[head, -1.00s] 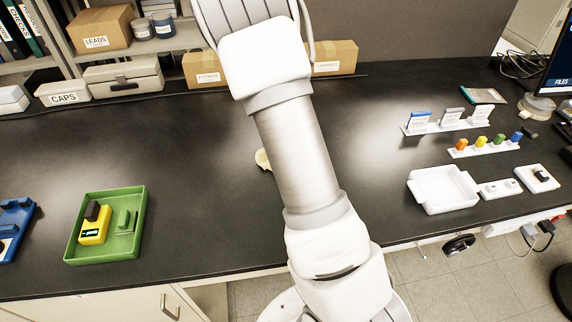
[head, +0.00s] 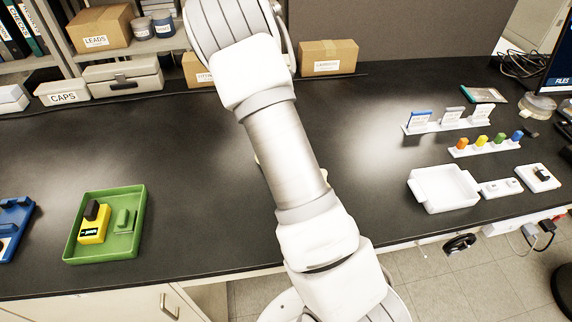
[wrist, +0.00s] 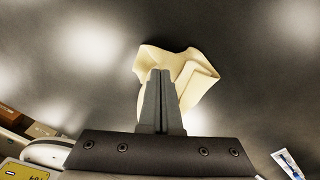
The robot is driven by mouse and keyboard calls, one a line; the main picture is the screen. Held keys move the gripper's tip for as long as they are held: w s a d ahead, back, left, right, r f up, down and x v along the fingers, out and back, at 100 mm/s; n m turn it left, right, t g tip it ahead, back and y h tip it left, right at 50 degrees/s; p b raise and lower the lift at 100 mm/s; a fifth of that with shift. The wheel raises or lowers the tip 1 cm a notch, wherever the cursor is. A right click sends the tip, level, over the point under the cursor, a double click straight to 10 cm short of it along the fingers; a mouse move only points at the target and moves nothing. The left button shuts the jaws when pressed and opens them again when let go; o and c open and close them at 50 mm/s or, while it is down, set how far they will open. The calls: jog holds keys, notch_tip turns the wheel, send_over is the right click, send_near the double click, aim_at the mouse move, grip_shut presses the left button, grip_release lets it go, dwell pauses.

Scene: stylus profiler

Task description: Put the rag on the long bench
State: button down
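The rag (wrist: 197,80) is a cream, crumpled cloth with folds, at the fingertips of my gripper (wrist: 160,75) in the wrist view. The two fingers are together, and the cloth bunches and spreads around their tips. In the head view my arm hides my gripper and most of the rag; only small cream bits (head: 323,174) show at the forearm's edges. The long bench (head: 390,110) is the black top beneath. I cannot tell whether the rag touches it.
A green tray (head: 75,228) with a yellow device stands at the left, beside a blue item (head: 12,225). A white tray (head: 445,207) and small racks (head: 485,147) stand at the right. Cardboard boxes (head: 328,58) line the back. The bench around the rag is clear.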

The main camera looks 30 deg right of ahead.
notch_tip(320, 180, down, 4)
jog(key=shift+f+b, duration=0.1)
jog(key=shift+b, duration=0.8)
notch_tip(320, 180, up, 9)
jog(key=p, duration=0.7)
jog(key=shift+r, duration=0.2)
